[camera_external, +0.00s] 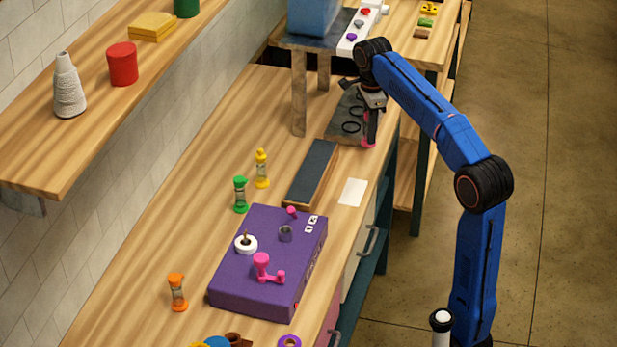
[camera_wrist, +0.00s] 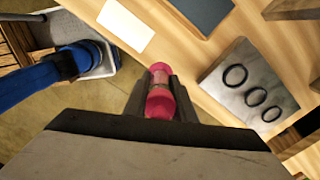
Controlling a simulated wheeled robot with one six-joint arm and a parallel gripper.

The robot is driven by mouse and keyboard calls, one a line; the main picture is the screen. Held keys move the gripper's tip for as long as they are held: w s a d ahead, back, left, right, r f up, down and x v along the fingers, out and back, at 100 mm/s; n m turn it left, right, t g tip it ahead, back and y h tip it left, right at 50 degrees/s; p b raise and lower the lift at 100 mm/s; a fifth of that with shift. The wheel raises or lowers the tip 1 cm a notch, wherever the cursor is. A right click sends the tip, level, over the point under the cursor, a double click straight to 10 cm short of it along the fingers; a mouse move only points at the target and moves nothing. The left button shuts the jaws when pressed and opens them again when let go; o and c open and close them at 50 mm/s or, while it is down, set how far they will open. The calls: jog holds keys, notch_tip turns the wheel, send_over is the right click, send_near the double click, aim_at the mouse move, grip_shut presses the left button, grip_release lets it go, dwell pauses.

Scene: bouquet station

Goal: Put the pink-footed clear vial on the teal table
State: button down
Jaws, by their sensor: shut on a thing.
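The pink-footed vial (camera_wrist: 160,93) is between the two fingers of my gripper (camera_wrist: 161,100), with pink ends and a paler, clear-looking middle. In the external view, its pink foot (camera_external: 369,144) shows below my gripper (camera_external: 371,124), by the right edge of the wooden workbench (camera_external: 172,232). The fingers hide much of the vial there. I cannot tell whether the foot touches the surface below. No teal tabletop is plain to see; dark teal framing (camera_external: 376,258) shows under the workbench.
A grey slab with dark rings (camera_external: 343,128) lies beside my gripper. Nearby are a dark-topped block (camera_external: 312,172), a white card (camera_external: 352,192) and a raised stand (camera_external: 299,100). Green (camera_external: 240,194), yellow (camera_external: 261,168) and orange (camera_external: 178,292) vials stand around a purple box (camera_external: 235,285).

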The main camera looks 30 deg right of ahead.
jog(key=s+d, duration=0.3)
jog(key=a+n, duration=0.9)
jog(key=a, duration=2.7)
jog(key=shift+a+f, duration=0.2)
jog(key=shift+f, duration=4.6)
jog(key=shift+f, duration=0.1)
jog(key=c, duration=1.8)
grip_release()
jog(key=shift+o, duration=0.2)
notch_tip(320, 180, up, 12)
